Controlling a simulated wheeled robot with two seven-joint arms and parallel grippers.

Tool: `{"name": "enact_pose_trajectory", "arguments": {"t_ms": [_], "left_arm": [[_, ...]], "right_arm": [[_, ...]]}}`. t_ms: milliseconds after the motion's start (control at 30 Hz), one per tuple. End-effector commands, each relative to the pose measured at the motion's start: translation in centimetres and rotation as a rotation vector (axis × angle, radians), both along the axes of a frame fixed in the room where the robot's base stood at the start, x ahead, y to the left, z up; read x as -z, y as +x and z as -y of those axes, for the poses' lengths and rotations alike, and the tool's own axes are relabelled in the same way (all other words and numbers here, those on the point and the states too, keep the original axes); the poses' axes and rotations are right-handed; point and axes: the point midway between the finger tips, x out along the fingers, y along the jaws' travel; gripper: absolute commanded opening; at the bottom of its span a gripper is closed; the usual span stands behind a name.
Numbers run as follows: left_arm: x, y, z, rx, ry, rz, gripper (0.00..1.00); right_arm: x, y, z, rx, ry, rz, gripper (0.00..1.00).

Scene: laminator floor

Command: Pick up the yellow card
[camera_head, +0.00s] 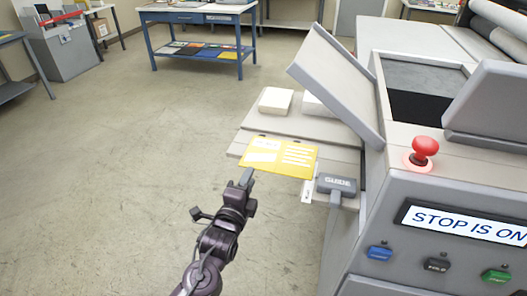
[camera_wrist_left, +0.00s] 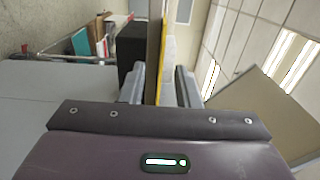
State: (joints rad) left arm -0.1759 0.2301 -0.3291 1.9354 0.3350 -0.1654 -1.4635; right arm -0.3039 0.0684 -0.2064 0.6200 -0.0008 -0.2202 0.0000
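The yellow card (camera_head: 279,157) lies flat on the grey feed shelf (camera_head: 310,127) of the machine, with its near edge at or just past the shelf's front edge. White print covers part of it. My left gripper (camera_head: 242,178) is at the card's near left corner. In the left wrist view the gripper (camera_wrist_left: 160,88) is rolled on its side, its fingers apart. The card's thin yellow edge (camera_wrist_left: 167,60) and the shelf's edge (camera_wrist_left: 153,60) line up with the gap between them. Contact cannot be told. My right gripper is not in view.
A white block (camera_head: 275,101) sits on the shelf behind the card. A dark "GUIDE" piece (camera_head: 338,185) stands just right of the card. The machine's red button (camera_head: 424,148) and panel are further right. Floor on the left is clear; a blue table (camera_head: 198,17) is far back.

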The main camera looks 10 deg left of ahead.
Motion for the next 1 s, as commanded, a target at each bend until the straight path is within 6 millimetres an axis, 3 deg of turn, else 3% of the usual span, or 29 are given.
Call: {"name": "enact_pose_trajectory", "arguments": {"t_ms": [200, 500, 733, 1000], "left_arm": [[-0.4, 3.2, -0.1, -0.001, 0.000, 0.001, 0.29], [-0.1, 3.8, -0.1, 0.001, -0.001, 0.000, 0.29], [-0.1, 3.7, -0.1, 0.000, -0.001, 0.000, 0.00], [-0.2, 3.7, -0.1, 0.000, -0.001, 0.000, 0.00]], "right_arm": [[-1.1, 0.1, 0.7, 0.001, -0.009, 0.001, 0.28], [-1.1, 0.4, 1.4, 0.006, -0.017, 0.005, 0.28], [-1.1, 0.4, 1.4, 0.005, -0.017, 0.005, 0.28], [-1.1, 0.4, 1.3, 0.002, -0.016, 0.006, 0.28]]}}
